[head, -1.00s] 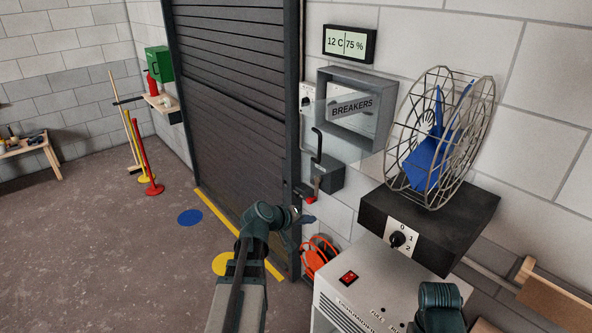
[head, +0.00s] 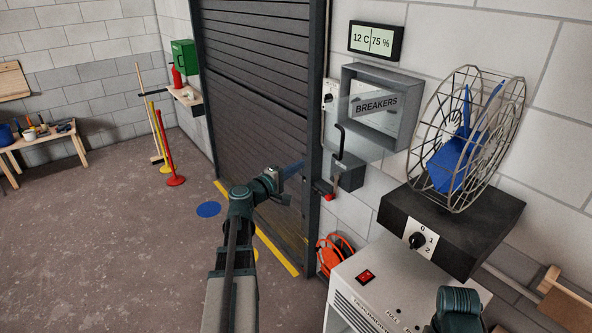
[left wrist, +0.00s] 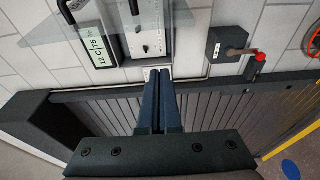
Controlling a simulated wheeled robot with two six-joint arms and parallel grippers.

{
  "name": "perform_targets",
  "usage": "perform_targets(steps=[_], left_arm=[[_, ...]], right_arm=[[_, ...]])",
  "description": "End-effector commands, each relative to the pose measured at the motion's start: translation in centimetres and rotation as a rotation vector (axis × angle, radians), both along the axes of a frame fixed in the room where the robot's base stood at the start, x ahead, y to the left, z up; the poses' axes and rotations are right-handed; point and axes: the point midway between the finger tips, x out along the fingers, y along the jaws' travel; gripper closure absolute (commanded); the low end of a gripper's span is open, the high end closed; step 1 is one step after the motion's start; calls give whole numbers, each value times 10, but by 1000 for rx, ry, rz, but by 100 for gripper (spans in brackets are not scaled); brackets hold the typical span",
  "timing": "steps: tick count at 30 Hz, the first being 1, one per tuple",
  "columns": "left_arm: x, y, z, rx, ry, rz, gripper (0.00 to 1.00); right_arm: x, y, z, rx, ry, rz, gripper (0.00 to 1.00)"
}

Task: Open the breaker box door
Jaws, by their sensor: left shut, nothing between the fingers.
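The breaker box (head: 417,106) is a grey square frame on the wall, right of the dark shutter. Its clear door carries a BREAKERS label (head: 377,104) and a black curved handle (head: 340,143). The door appears to stand out from the box at an angle; how far is hard to tell. In the left wrist view the clear panel and handle (left wrist: 67,11) show at the top left. My left gripper (head: 298,165) has shut, empty blue fingers, left of and below the handle, apart from it. Its fingers (left wrist: 162,76) also show in its wrist view. My right gripper is out of view.
A lever switch box (head: 348,174) sits below the breaker box, and a display (head: 376,41) hangs above. A caged fan (head: 462,140) on a black base and a white dehumidifier (head: 352,287) stand at the right. The floor left of the shutter is mostly clear.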

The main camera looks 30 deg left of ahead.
Motion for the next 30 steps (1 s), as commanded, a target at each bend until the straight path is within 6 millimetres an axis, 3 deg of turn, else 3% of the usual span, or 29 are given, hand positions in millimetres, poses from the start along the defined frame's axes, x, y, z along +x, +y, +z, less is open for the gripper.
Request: perform_targets(steps=[1,9,11,16,30], left_arm=[[15,-1,0,0,0,-5,100],[67,-8,0,1,1,-3,100],[54,-21,0,1,1,-2,100],[46,-38,0,1,1,-2,100],[43,-44,0,1,1,-1,100]], right_arm=[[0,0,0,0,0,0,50],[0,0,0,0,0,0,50],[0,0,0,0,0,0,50],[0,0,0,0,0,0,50],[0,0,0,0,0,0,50]])
